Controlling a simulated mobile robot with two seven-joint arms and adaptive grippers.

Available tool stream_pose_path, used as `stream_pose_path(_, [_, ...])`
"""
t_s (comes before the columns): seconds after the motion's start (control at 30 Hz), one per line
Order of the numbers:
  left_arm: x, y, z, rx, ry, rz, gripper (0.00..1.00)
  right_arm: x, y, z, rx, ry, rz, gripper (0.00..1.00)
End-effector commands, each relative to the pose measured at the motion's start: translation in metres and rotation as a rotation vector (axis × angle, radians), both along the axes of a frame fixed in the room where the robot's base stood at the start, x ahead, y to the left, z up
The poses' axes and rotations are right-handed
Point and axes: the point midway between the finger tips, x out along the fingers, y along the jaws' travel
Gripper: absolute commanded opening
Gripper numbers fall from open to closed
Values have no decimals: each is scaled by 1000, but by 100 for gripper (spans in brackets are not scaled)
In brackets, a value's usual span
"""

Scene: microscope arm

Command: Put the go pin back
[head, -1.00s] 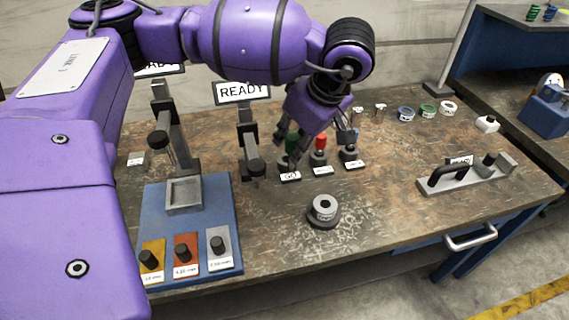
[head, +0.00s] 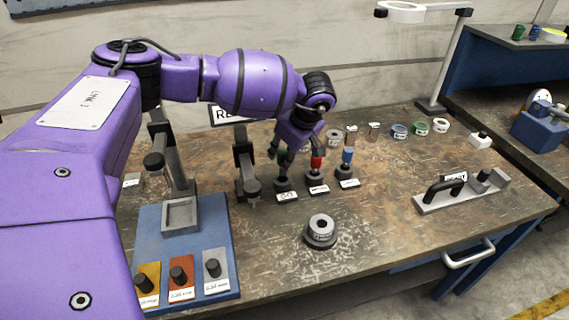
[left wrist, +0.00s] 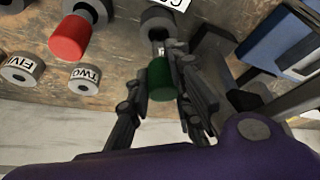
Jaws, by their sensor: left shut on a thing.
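The go pin, with a green handle (left wrist: 161,79), is between the fingers of my left gripper (left wrist: 163,95) in the left wrist view. The gripper is shut on the handle. A bare metal shank shows between the handle and a dark round stand (left wrist: 158,20); I cannot tell how deep the pin sits. In the head view my left gripper (head: 282,158) is right above the leftmost small stand (head: 282,184), whose white label (head: 287,197) lies in front. The fingers mostly hide the pin there. My right gripper is not in view.
A red-handled pin (head: 317,162) and a blue-handled pin (head: 347,156) stand close to the right. A grey ring on a base (head: 320,231) is in front. A dark upright fixture (head: 246,170) is close on the left. The blue base (head: 150,225) is further left.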

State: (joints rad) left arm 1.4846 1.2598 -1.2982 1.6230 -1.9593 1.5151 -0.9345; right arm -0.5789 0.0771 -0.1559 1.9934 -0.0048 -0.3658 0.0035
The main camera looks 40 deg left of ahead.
Motion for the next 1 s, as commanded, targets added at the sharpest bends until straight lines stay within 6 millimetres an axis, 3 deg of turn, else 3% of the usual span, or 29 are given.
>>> stream_pose_path(0.17, [-1, -1, -28, -1, 2, -1, 0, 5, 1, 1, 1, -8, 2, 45])
stream_pose_path(0.57, [-1, -1, -33, -1, 1, 0, 0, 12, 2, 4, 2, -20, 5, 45])
stream_pose_path(0.6, [-1, -1, -33, -1, 1, 0, 24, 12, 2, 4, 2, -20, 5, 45])
stream_pose_path(0.7, [-1, -1, -33, -1, 1, 0, 37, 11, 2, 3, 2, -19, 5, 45])
stream_pose_path(1.0, [-1, -1, -33, -1, 1, 0, 39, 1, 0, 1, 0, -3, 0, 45])
